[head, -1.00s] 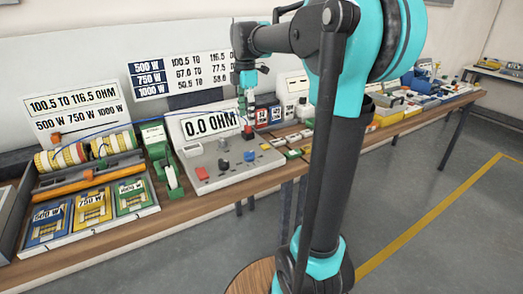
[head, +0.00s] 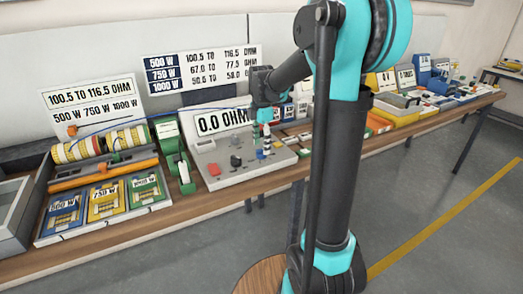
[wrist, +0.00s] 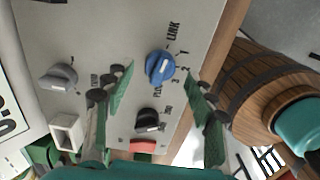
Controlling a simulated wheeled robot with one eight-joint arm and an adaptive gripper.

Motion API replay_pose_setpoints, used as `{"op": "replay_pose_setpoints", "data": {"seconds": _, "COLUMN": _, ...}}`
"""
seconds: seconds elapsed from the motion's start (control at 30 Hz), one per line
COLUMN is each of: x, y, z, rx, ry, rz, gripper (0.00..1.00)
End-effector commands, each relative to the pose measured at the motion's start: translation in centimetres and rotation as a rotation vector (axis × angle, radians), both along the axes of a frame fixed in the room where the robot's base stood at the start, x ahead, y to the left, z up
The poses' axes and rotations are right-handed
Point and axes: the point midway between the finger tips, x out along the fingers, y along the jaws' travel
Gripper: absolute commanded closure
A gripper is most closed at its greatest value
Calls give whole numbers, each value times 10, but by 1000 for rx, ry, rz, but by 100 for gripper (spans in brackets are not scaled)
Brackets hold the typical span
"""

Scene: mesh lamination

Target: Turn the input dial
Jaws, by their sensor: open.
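The grey test console (head: 222,176) stands on the bench with a display reading 0.0 OHM (head: 224,121). In the wrist view its panel carries a blue dial (wrist: 160,66) beside the word LINK and some numbers, a black dial (wrist: 147,119) and a grey dial (wrist: 59,78). The smaller labels are not legible, so I cannot tell which dial is the input. My gripper (wrist: 160,76) is open and empty. Its green-padded fingers are spread on either side of the blue dial, with no clear contact. In the head view my gripper (head: 261,140) is low over the console.
A red button (wrist: 143,146) and a white socket (wrist: 67,132) are on the panel near my fingers. A green device (head: 172,155) stands just left of the console. Trays and instruments fill the bench on both sides. A wooden barrel-like piece (wrist: 262,85) is beyond the bench edge.

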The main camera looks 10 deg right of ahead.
Motion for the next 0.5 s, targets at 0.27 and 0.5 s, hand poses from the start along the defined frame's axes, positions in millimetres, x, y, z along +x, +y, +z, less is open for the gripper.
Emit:
{"op": "replay_pose_setpoints", "data": {"seconds": 0.27, "x": 0, "y": 0, "z": -27, "rx": 0, "ry": 0, "rz": 0, "gripper": 44}}
{"op": "replay_pose_setpoints", "data": {"seconds": 0.5, "x": 0, "y": 0, "z": -29, "rx": 0, "ry": 0, "rz": 0, "gripper": 44}}
